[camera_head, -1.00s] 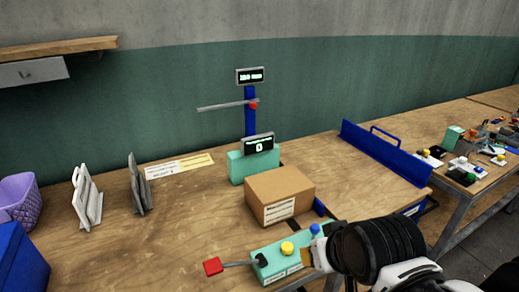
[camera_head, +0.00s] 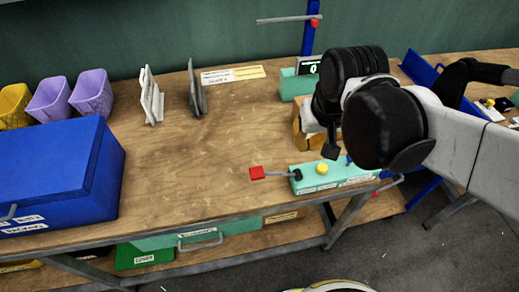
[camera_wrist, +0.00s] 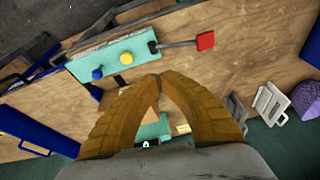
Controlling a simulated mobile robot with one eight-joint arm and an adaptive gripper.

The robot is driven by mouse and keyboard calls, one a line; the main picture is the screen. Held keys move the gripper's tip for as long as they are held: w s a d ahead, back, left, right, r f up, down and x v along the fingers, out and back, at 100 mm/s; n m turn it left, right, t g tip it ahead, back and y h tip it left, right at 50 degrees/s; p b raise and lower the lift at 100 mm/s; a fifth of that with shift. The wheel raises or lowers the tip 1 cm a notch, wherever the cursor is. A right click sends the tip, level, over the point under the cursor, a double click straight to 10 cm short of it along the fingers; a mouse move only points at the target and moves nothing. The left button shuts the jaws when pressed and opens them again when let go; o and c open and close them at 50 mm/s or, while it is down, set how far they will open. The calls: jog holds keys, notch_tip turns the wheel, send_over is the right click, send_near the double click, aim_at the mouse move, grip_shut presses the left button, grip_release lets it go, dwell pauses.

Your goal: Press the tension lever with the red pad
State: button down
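The tension lever is a thin grey rod with a square red pad (camera_head: 257,173) on its end. It sticks out to the left from a teal control box (camera_head: 312,182) at the table's front edge. In the wrist view the red pad (camera_wrist: 205,41) is at the upper right and the teal box (camera_wrist: 115,55) at the upper left. My gripper (camera_wrist: 161,76) has orange fingers whose tips meet, with nothing seen between them. In the head view it hangs above the table, behind the teal box and right of the red pad, apart from both, partly hidden by my arm.
The teal box also carries a yellow button (camera_head: 322,168) and a blue knob (camera_head: 349,160). A cardboard box is mostly hidden behind my arm. A blue case (camera_head: 62,180) and purple bins (camera_head: 92,92) stand at left.

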aim_at(258, 169)
jog(key=w+a+r+n+g+p, duration=0.1)
jog(key=a+g+p, duration=0.2)
jog(key=a+p, duration=0.4)
jog(key=a, duration=0.4)
jog(key=shift+w+a+r+h, duration=0.2)
jog(key=shift+w+r+h, duration=0.05)
jog(key=shift+w+h, duration=0.15)
notch_tip(258, 169, down, 14)
jog(key=b, duration=0.5)
